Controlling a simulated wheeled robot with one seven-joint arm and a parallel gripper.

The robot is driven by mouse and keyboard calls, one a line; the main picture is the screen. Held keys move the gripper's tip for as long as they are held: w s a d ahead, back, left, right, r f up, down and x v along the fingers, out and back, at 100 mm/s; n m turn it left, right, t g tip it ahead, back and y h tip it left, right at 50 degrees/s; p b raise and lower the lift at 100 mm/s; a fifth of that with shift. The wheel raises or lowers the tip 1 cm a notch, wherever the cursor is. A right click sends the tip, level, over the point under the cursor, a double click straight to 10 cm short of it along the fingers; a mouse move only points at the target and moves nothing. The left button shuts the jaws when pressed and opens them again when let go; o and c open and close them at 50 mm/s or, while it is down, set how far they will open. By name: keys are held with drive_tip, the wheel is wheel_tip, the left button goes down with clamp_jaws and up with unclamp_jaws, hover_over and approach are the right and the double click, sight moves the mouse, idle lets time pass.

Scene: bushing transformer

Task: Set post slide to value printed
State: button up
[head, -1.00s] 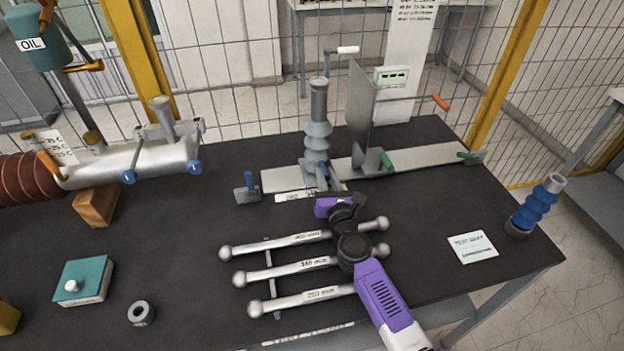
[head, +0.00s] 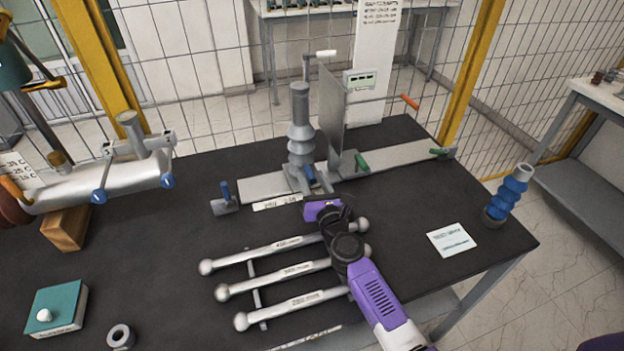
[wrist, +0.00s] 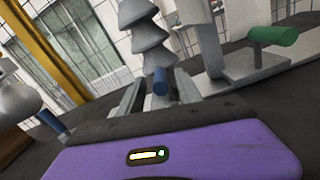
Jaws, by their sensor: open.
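The grey ribbed post (head: 301,125) stands upright on the metal slide rail (head: 385,155). A blue handle (head: 309,175) sticks out at the post's foot; it also shows in the wrist view (wrist: 160,82). My gripper (head: 313,182) is at the foot of the post. In the wrist view my gripper (wrist: 157,92) is open, one finger on each side of the blue handle, with the handle between them. I cannot tell whether the fingers touch it. A white printed strip (head: 278,202) lies along the rail's front; its print is too small to read.
A tall metal plate (head: 331,120) and a green handle (head: 362,161) stand right of the post. Another blue handle (head: 226,192) is at the rail's left end. Several ball-ended rods (head: 280,245) lie in front. A white card (head: 451,239) and blue ribbed post (head: 507,198) are right.

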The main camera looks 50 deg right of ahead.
drive_tip(key=v, duration=0.7)
drive_tip(key=shift+s+a, duration=0.15)
drive_tip(key=shift+s, duration=0.1)
idle(0.4)
drive_tip(key=shift+n, duration=0.5)
drive_tip(key=shift+r+n, duration=0.4)
drive_tip(key=shift+n, duration=0.6)
drive_tip(key=s+a+r+m+y, duration=0.2)
drive_tip(key=s+a+m+y, duration=0.1)
drive_tip(key=s+a+m, duration=0.6)
drive_tip(key=s+a+r+m+y+b, duration=0.1)
drive_tip(key=s+a+r+m+y, duration=0.1)
drive_tip(key=s+a+m, duration=0.6)
drive_tip(key=s+a+r+m+y, duration=0.2)
drive_tip(key=s+a+m+y, duration=0.3)
drive_tip(key=s+a+m, duration=0.4)
drive_tip(key=s+m, duration=0.2)
drive_tip(key=m, duration=0.2)
drive_tip(key=shift+s+a+r, duration=0.15)
drive_tip(key=shift+s+a, duration=0.2)
